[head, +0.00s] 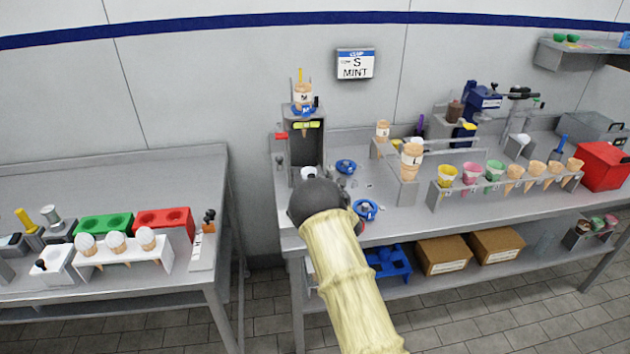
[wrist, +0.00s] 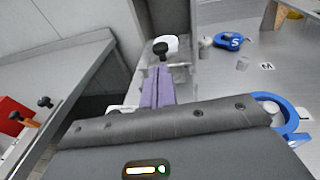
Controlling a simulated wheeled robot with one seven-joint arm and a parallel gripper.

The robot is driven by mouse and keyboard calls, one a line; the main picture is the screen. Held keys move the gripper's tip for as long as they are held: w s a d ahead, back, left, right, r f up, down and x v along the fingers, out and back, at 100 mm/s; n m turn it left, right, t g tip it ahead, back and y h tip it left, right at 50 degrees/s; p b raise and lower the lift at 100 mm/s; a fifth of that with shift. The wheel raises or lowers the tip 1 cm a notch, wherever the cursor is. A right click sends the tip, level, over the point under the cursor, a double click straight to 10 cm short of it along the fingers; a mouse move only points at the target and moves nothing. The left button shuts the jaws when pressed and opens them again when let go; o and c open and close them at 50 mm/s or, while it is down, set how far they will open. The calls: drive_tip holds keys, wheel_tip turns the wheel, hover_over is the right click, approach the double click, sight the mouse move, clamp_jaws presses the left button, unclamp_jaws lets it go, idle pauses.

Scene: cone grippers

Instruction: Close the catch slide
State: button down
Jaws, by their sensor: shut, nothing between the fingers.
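The grey dispenser stand (head: 293,152) stands at the left end of the right-hand counter. It has a cone on top and a yellow-green strip across it. At its foot is a small white piece (head: 308,172), partly hidden by my dark wrist. In the wrist view a black knob (wrist: 160,48) sits against a white round piece (wrist: 172,43); this looks like the catch slide, but I cannot tell how far it is open. My gripper (wrist: 158,72) shows as two purple fingers pressed together, empty, with tips just short of the knob. Contact is unclear. The head view hides the fingers.
Blue ring-shaped pieces (head: 346,166) lie on the counter right of the stand. A rack of coloured cones (head: 500,185) stands farther right. A separate left table (head: 150,180) holds cone trays, across a gap.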

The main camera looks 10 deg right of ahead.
drive_tip(key=p+x, duration=0.2)
drive_tip(key=x, duration=0.4)
drive_tip(key=shift+w, duration=0.3)
drive_tip(key=shift+w+f, duration=0.1)
